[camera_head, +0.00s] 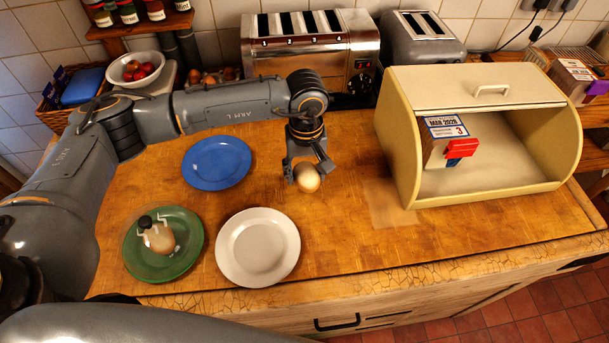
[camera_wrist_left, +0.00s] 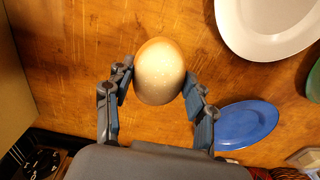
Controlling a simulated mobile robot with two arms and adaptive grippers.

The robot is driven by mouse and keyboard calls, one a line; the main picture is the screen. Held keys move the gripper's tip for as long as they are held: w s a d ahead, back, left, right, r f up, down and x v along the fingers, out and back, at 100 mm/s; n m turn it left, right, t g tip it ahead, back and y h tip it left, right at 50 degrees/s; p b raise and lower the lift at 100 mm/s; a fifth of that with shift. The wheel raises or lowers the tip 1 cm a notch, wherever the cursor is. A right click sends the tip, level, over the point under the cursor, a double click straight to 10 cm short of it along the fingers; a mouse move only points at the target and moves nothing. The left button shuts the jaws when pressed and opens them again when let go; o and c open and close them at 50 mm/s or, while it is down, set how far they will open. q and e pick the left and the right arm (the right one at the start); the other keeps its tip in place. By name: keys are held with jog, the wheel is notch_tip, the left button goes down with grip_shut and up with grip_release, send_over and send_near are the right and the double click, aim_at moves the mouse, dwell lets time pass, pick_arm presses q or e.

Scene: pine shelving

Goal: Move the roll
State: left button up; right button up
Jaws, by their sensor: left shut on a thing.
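The roll (camera_head: 307,179) is round and pale golden brown. My left gripper (camera_head: 305,172) points down over the worktop and is shut on it. In the left wrist view the roll (camera_wrist_left: 160,72) sits between the two fingers (camera_wrist_left: 158,92), one on each side. The gripper is right of the blue plate and above and right of the white plate. I cannot tell whether the roll touches the wood. My right gripper is not in view.
A blue plate (camera_head: 217,162), an empty white plate (camera_head: 289,230) and a green plate (camera_head: 194,252) stand on the worktop. A small light-brown item (camera_head: 160,239) lies on the green plate. Toasters (camera_head: 310,52) stand behind.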

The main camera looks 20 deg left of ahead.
aim_at(304, 180)
pick_arm(q)
jog(key=f+p, duration=0.2)
jog(key=f, duration=0.1)
jog(key=shift+w+a+f, duration=0.1)
jog(key=shift+w+a, duration=0.05)
jog(key=shift+a, duration=0.05)
jog(key=shift+f, duration=0.2)
jog(key=shift+f+b, duration=0.2)
jog(key=shift+b, duration=0.15)
jog(key=o, duration=1.2)
jog(key=shift+r, duration=0.1)
jog(key=shift+c, duration=0.2)
jog(key=shift+r, duration=0.1)
